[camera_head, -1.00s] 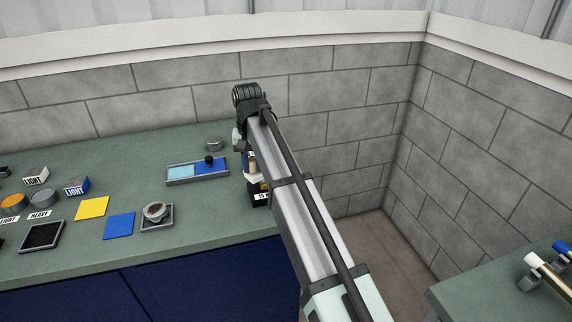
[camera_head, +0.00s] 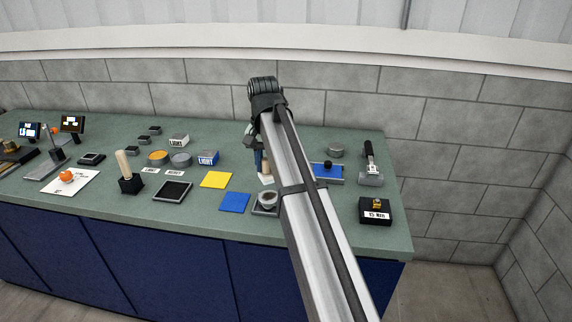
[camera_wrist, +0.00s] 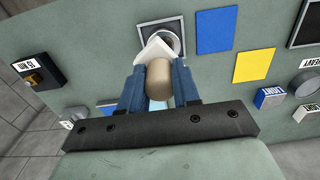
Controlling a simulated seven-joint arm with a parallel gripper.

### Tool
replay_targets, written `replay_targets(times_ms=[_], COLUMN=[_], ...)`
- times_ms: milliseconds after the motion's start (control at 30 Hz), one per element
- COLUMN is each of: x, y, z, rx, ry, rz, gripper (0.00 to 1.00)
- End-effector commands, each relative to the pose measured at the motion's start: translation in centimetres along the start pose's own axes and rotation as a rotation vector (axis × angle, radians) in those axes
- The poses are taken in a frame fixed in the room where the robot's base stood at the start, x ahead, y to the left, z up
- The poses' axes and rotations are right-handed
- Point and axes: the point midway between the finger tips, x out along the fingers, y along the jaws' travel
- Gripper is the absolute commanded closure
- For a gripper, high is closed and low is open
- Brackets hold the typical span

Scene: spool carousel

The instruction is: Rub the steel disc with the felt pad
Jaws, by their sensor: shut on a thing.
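My gripper (camera_wrist: 158,88) is shut on the tan handle (camera_wrist: 159,82) of the felt pad, with one blue finger on each side. The pad's white part (camera_wrist: 152,50) sticks out beyond the fingers. In the head view the white part (camera_head: 266,180) shows low over the bench, just behind the steel disc (camera_head: 267,198), partly beside my arm. The round grey disc sits in a square grey holder (camera_head: 256,211). In the wrist view the white part overlaps the near side of the disc (camera_wrist: 176,42); I cannot tell whether they touch.
A blue square (camera_head: 235,202) and a yellow square (camera_head: 216,180) lie left of the holder. A blue tray with a black knob (camera_head: 328,172) is to the right. A black labelled box (camera_head: 376,211) stands near the bench's right end.

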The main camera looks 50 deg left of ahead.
Motion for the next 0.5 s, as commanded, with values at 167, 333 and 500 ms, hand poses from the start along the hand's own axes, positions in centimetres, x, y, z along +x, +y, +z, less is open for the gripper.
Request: replay_targets(times_ms=[167,333,500], x=[0.6,1.9,3.4], y=[-0.3,-0.3,-0.2], z=[0.1,0.1,0.2], rx=[-0.002,-0.002,-0.002], ry=[0.000,-0.001,-0.001], rz=[0.000,0.000,0.000], gripper=[0.93,0.93,0.93])
